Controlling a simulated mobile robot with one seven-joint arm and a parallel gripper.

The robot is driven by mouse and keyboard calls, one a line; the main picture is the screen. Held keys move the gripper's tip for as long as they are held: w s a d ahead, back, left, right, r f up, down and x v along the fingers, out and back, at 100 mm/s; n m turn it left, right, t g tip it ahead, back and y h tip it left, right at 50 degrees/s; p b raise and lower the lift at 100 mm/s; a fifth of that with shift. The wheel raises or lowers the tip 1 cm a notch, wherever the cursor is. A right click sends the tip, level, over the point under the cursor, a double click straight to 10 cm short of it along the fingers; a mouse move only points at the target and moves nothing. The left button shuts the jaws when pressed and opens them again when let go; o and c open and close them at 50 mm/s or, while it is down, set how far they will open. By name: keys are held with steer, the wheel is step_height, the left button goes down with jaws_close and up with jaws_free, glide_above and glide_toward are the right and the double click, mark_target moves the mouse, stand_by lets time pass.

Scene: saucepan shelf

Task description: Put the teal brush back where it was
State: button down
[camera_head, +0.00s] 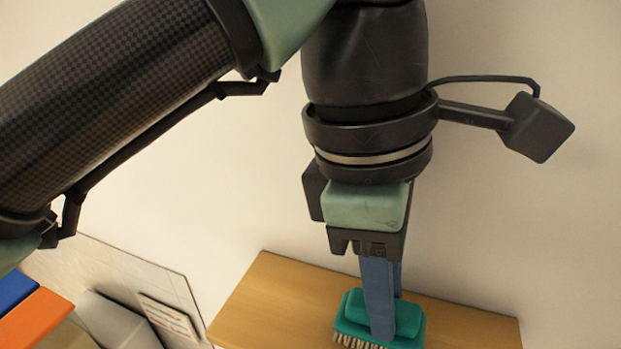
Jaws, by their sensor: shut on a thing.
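The teal brush (408,318) has a teal block body with pale bristles facing down along its lower edge. It is at the bottom of the head view, over a wooden shelf top (270,300). My gripper (380,325) points down with its blue fingers at the brush, and it is shut on the brush's upper part. The fingers hide the middle of the brush. I cannot tell whether the bristles touch the wood or hang just above it.
The wooden top has bare room left and right of the brush. A pale wall stands behind it. At the lower left are a blue item (14,290), an orange item (35,318), a grey object (115,322) and a small slatted white piece (168,316). My arm crosses the upper left.

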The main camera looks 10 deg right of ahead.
mark_target(349, 303)
steer(key=shift+a, duration=0.7)
steer(key=c, duration=1)
jaws_free()
steer(key=o, duration=0.3)
steer(key=shift+d, duration=0.3)
steer(key=shift+o, duration=0.2)
steer(key=shift+a+r, duration=0.2)
steer(key=shift+r, duration=0.1)
step_height(349, 303, up, 11)
steer(key=w+a+p, duration=0.1)
steer(key=p, duration=0.5)
steer(key=shift+a+r, duration=0.15)
steer(key=shift+a, duration=0.2)
steer(key=shift+w, duration=0.1)
